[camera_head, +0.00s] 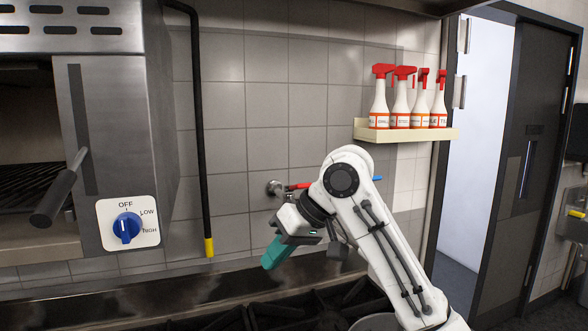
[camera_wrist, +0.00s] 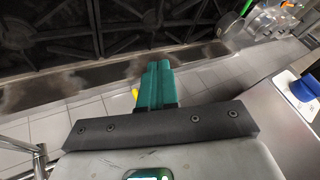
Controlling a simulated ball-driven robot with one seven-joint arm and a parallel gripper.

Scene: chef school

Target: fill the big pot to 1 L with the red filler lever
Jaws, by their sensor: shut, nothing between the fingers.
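The red filler lever (camera_head: 300,186) shows as a short red bar beside a metal wall fitting (camera_head: 273,188) in the head view, partly hidden by my arm. My gripper (camera_head: 270,262) is shut and empty, its teal fingers below the lever and apart from it, pointing down to the left. In the wrist view my gripper (camera_wrist: 154,68) shows its teal fingers pressed together with nothing between them. A grey rounded metal edge (camera_head: 376,323) shows at the bottom of the head view behind my arm; I cannot tell whether it is the big pot. No water level is visible.
A black stove with grates (camera_head: 270,313) lies below. A blue bar (camera_head: 377,178) shows right of my arm. A shelf (camera_head: 400,135) holds several spray bottles. A black hanging hose with a yellow end (camera_head: 209,246) and an oven with a blue knob (camera_head: 127,227) are left.

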